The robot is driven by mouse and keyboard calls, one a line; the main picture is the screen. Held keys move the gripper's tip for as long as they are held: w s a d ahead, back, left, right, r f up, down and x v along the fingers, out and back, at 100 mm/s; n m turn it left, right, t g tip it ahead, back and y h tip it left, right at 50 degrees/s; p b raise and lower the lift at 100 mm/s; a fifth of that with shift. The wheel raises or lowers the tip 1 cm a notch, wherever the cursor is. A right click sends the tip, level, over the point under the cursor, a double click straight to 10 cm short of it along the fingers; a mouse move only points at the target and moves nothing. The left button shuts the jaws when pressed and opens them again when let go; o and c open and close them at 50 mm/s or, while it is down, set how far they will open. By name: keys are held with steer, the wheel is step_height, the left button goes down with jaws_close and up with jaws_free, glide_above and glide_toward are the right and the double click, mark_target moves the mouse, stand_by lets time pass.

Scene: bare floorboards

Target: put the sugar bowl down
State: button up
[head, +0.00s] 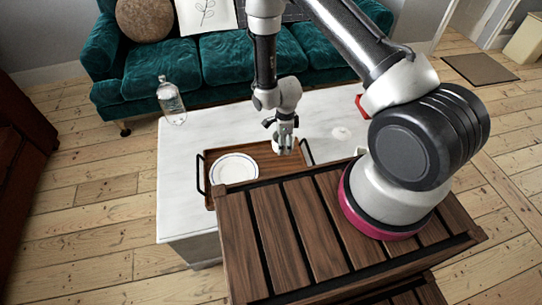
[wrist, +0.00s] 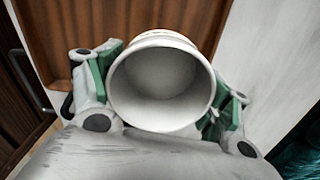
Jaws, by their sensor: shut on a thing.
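The sugar bowl (wrist: 162,85) is a plain white, round vessel, seen mouth-on in the wrist view, and its inside looks empty. My gripper (head: 284,128) is shut on it, with green-padded fingers on either side of the bowl in the wrist view. In the head view the gripper is at the right end of a brown wooden tray (head: 262,158) with black handles, which lies on a white marble-topped table (head: 205,130). The bowl's base is hidden, and I cannot tell whether it touches the tray.
A white plate (head: 235,168) fills the left part of the tray. A clear glass bottle (head: 172,103) stands at the table's back left corner. A small whitish item (head: 341,133) lies on the table at right. A teal sofa (head: 228,63) is behind. The table's back middle is clear.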

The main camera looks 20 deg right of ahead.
steer(key=shift+f, duration=2.8)
steer(key=o, duration=0.8)
steer(key=shift+f, duration=0.1)
